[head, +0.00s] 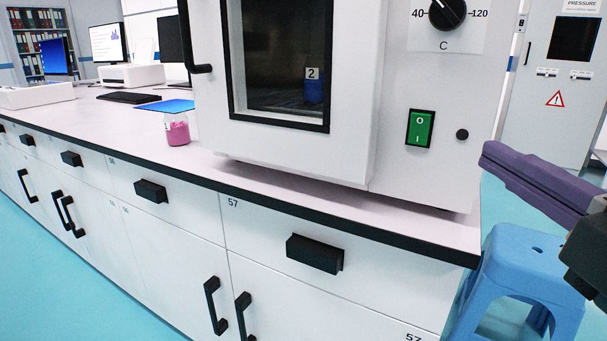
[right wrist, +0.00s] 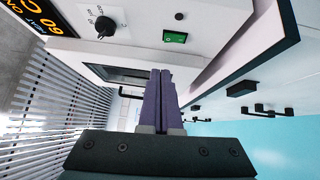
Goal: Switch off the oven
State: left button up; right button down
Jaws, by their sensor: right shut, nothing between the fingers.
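The white oven (head: 395,165) stands on the bench with its windowed door closed. Its green rocker switch (head: 419,129), marked O above and I below, is on the front panel under the black dial (head: 447,13). The switch also shows in the right wrist view (right wrist: 175,37), beyond my fingers. My right gripper (head: 486,156) is to the right of the oven, apart from the switch. Its purple fingers are together and empty, as the right wrist view (right wrist: 160,75) also shows. Which way the rocker is tipped is hard to tell. My left gripper is not in view.
A small black knob (head: 462,134) sits right of the switch. A blue stool (head: 528,262) stands below the bench's right end. A bottle of pink liquid (head: 177,131) stands on the white bench top (head: 105,115), left of the oven. Drawer and cupboard handles stick out in front.

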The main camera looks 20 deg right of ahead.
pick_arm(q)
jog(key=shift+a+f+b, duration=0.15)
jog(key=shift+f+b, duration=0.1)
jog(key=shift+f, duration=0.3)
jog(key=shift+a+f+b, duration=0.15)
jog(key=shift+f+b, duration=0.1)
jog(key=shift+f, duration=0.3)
pick_arm(e)
jog(key=shift+w+a+f+n+y, duration=0.15)
jog(key=shift+a+f+n+y, duration=0.15)
jog(key=shift+f, duration=0.25)
jog(key=shift+w+a+f+n+y, duration=0.2)
jog(key=shift+a+f+n, duration=0.2)
jog(key=shift+f, duration=0.15)
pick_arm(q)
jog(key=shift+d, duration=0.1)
pick_arm(e)
jog(key=p, duration=0.4)
send_near(400, 117)
jog(key=a, duration=0.3)
jog(key=w+d, duration=0.1)
jog(key=w, duration=0.1)
jog(key=w+d, duration=0.2)
jog(key=shift+w+d+r, duration=0.1)
jog(key=shift+w+d, duration=0.05)
jog(key=shift+d, duration=0.05)
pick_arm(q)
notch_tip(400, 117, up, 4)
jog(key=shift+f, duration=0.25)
